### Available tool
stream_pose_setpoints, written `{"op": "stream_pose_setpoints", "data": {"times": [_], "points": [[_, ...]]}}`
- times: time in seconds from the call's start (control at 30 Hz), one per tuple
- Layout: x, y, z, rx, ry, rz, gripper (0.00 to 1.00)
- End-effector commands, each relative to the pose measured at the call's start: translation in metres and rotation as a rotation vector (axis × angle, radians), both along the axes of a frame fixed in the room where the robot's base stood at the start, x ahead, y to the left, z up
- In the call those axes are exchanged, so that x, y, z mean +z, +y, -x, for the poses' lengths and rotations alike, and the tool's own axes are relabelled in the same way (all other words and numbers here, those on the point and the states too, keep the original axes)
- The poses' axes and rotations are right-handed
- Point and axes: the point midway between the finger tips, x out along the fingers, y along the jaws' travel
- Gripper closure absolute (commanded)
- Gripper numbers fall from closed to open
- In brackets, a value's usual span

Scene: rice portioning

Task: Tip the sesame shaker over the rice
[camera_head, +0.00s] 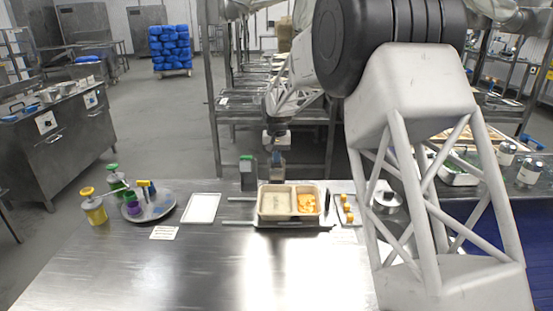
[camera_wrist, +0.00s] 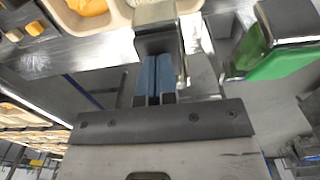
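The pale rice (camera_head: 275,203) fills the tray's left compartment, in front of the shaker. Whether the shaker's base is off the table is hidden.
A green-topped container (camera_head: 247,173) stands just left of the shaker; its green part (camera_wrist: 270,62) is close in the wrist view. Orange food (camera_head: 307,203) lies in the right compartment. A round plate (camera_head: 160,210) with bottles and a white board (camera_head: 201,208) are left. The front table is clear.

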Motion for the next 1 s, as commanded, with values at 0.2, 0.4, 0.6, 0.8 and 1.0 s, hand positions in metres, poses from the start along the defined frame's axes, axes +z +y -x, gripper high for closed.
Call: {"op": "stream_pose_setpoints", "data": {"times": [0.2,0.4,0.6,0.8,1.0], "points": [[-0.005,0.0,0.002,0.0,0.0,0.0,1.0],[-0.01,0.0,0.004,0.0,0.0,0.0,1.0],[-0.014,0.0,0.006,0.0,0.0,0.0,1.0],[-0.019,0.0,0.007,0.0,0.0,0.0,1.0],[-0.023,0.0,0.009,0.0,-0.001,0.0,1.0]]}}
